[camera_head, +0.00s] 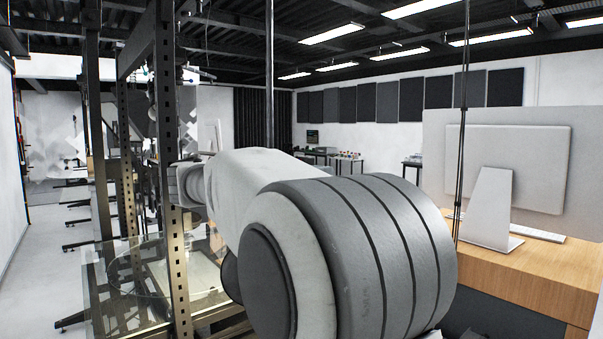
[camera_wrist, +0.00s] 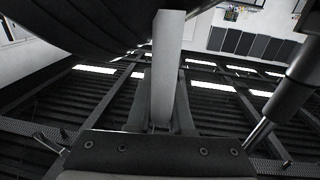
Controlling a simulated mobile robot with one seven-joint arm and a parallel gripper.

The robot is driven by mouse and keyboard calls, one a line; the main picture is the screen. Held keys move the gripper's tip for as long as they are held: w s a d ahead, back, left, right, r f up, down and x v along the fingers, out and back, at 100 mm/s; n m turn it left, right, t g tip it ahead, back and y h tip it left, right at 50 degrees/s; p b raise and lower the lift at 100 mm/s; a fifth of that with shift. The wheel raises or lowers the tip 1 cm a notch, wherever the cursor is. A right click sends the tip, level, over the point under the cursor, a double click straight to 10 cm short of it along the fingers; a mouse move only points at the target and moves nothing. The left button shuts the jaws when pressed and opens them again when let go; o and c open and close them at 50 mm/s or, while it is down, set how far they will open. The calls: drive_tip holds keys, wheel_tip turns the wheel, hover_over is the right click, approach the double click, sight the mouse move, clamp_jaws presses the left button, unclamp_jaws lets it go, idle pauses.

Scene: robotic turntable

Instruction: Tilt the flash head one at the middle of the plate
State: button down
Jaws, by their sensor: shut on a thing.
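In the wrist view, my gripper (camera_wrist: 162,84) has its two dark fingers on either side of a long light-grey bar (camera_wrist: 166,42). It is shut on this bar, which runs up between the fingers to the top of the picture. A large dark rounded body (camera_wrist: 85,22) fills the upper left, close to the bar. I cannot tell for certain whether it is the flash head. In the head view, the clear round plate (camera_head: 150,262) shows at the lower left, partly behind a metal post. My arm covers the middle of that view and hides my gripper.
Perforated metal posts (camera_head: 172,200) stand between me and the plate. A wooden desk (camera_head: 535,275) with a monitor (camera_head: 508,165) is at the right. In the wrist view, a black cylinder with a thin rod (camera_wrist: 290,92) is close at the right. Open floor (camera_head: 35,255) shows at the far left.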

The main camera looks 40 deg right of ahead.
drive_tip(key=shift+s+a+f+m+b, duration=0.1)
drive_tip(key=shift+s+f+m+b, duration=0.6)
drive_tip(key=shift+b, duration=1.55)
drive_tip(key=shift+s+d+f+m+b, duration=0.15)
drive_tip(key=shift+f+m+b, duration=0.6)
drive_tip(key=shift+b, duration=1.55)
drive_tip(key=shift+s+a+f+m+b, duration=0.15)
drive_tip(key=shift+s+f+m+b, duration=0.25)
drive_tip(key=shift+f+b, duration=1.25)
drive_tip(key=shift+s+r+b, duration=0.1)
drive_tip(key=shift+r+b, duration=0.5)
drive_tip(key=shift+r, duration=0.1)
drive_tip(key=c, duration=0.8)
unclamp_jaws()
drive_tip(key=shift+c, duration=0.2)
drive_tip(key=w+a, duration=0.1)
drive_tip(key=a, duration=1.6)
drive_tip(key=shift+a+p, duration=0.25)
drive_tip(key=shift+p, duration=0.2)
drive_tip(key=shift+d, duration=0.1)
